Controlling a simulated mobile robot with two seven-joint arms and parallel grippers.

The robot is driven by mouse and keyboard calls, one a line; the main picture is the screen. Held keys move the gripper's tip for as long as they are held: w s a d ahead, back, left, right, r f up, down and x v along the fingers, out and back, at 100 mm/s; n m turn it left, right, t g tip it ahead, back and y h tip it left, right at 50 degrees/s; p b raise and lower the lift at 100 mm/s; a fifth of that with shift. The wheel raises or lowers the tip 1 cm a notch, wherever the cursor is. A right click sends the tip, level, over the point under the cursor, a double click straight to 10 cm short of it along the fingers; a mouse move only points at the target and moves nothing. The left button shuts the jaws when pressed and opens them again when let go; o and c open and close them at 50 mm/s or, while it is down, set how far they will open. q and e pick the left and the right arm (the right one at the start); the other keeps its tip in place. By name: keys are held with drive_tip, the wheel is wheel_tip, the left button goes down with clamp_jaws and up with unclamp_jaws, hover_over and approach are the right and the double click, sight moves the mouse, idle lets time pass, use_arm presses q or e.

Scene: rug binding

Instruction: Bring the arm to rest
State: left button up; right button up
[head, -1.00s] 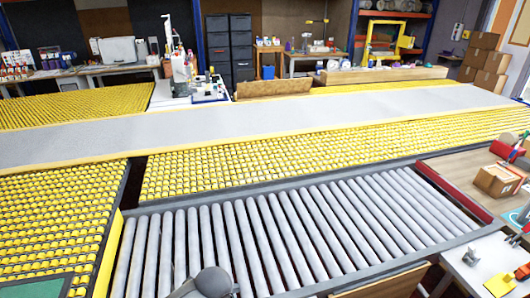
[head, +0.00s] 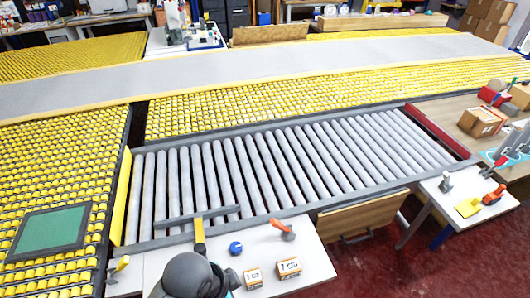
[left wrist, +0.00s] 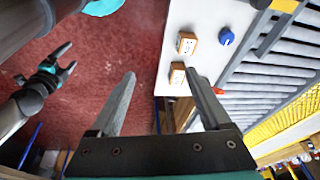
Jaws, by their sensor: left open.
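My left gripper (left wrist: 162,74) is open in the left wrist view, its two dark fingers wide apart with nothing between them. It hangs over the red floor beside the edge of a white table (left wrist: 180,16). My right gripper (left wrist: 70,56) shows at the left of that view, above the red floor. Its fingers look apart and nothing is seen in them. In the head view a grey rounded part of my arm covers the front of the white table (head: 150,274); neither gripper shows there.
On the white table are two small orange-and-white boxes (head: 289,268), a blue knob-like item (head: 236,248), an orange-handled tool (head: 283,229) and a yellow-handled bar tool (head: 199,232). Behind runs a grey roller conveyor (head: 300,164). Red floor (head: 370,265) is clear at right.

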use_arm(q)
drive_tip(key=s+a+r+n+t+y, duration=0.1)
drive_tip(key=s+a+r+n, duration=0.2)
drive_tip(key=a+n, duration=0.2)
drive_tip(key=s+a+r+n+y, duration=0.1)
drive_tip(key=s+a+r+n, duration=0.15)
drive_tip(key=a+n, duration=0.25)
wheel_tip(320, 180, down, 33)
drive_tip(key=s+b, duration=0.2)
drive_tip(key=b, duration=0.9)
drive_tip(key=s+a+f+g+b, duration=0.1)
drive_tip(key=s+f+b, duration=0.4)
drive_tip(key=f, duration=0.8)
drive_tip(key=s+a+f+g+b, duration=0.1)
drive_tip(key=s+f+b, duration=0.5)
drive_tip(key=s+f, duration=0.4)
wheel_tip(320, 180, down, 3)
drive_tip(key=shift+s+r, duration=0.1)
drive_tip(key=shift+s, duration=0.25)
use_arm(e)
wheel_tip(320, 180, down, 22)
drive_tip(key=s, duration=0.1)
drive_tip(key=shift+s+f, duration=0.15)
drive_tip(key=shift+s, duration=0.2)
